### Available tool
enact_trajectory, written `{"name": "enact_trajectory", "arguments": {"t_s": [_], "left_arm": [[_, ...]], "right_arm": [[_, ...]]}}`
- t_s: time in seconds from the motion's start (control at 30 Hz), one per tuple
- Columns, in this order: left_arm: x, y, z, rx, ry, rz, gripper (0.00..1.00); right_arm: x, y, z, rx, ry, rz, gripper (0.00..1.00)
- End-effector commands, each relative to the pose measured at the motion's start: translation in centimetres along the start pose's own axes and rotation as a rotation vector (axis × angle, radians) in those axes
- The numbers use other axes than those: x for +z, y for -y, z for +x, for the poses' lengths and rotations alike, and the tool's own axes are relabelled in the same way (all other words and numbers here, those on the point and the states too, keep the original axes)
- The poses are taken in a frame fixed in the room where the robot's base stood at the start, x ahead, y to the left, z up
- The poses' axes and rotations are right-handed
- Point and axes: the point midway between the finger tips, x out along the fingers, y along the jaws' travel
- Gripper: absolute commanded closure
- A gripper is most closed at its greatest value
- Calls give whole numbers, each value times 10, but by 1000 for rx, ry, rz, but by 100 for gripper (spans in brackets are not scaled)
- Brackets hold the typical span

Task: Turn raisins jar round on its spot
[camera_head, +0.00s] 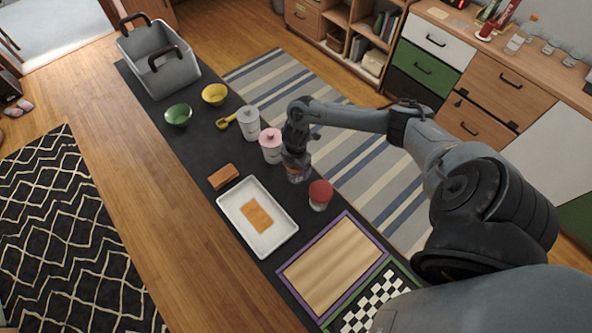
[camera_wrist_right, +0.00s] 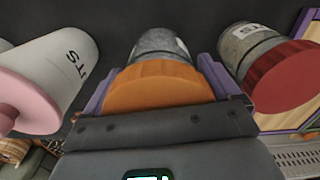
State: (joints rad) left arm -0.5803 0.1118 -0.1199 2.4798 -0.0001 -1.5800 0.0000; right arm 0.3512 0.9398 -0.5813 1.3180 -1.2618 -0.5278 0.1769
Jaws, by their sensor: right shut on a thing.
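A glass jar with an orange lid (camera_wrist_right: 160,86) stands on the dark counter, between the pink-lidded jar and the red-lidded jar. In the head view this jar (camera_head: 295,176) shows just below my right gripper (camera_head: 296,160). My right gripper is shut on it from above, with one purple finger on each side of the lid in the right wrist view. Its label cannot be read, so I cannot confirm by text that it is the raisins jar. My left gripper is not in view.
A pink-lidded white canister (camera_head: 271,149) stands close on one side and a red-lidded jar (camera_head: 319,196) close on the other. A white tray (camera_head: 226,203) lies in front, with a wooden board (camera_head: 333,268) beyond the red-lidded jar. Bowls and a grey basket (camera_head: 185,72) are farther along.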

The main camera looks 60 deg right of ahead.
Motion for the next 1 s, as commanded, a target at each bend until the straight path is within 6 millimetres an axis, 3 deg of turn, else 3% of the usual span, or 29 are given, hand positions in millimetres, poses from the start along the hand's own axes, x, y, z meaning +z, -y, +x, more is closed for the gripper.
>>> {"name": "enact_trajectory", "arguments": {"t_s": [0.2, 0.4, 0.7, 1.0], "left_arm": [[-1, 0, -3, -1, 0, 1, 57], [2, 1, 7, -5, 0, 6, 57], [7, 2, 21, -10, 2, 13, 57], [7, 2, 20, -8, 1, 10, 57]], "right_arm": [[0, -1, -39, 4, 1, -5, 43], [1, -2, -58, 5, 2, -163, 43], [0, -1, -64, 1, 1, -473, 43], [0, 0, -66, 1, 1, -502, 43]]}}
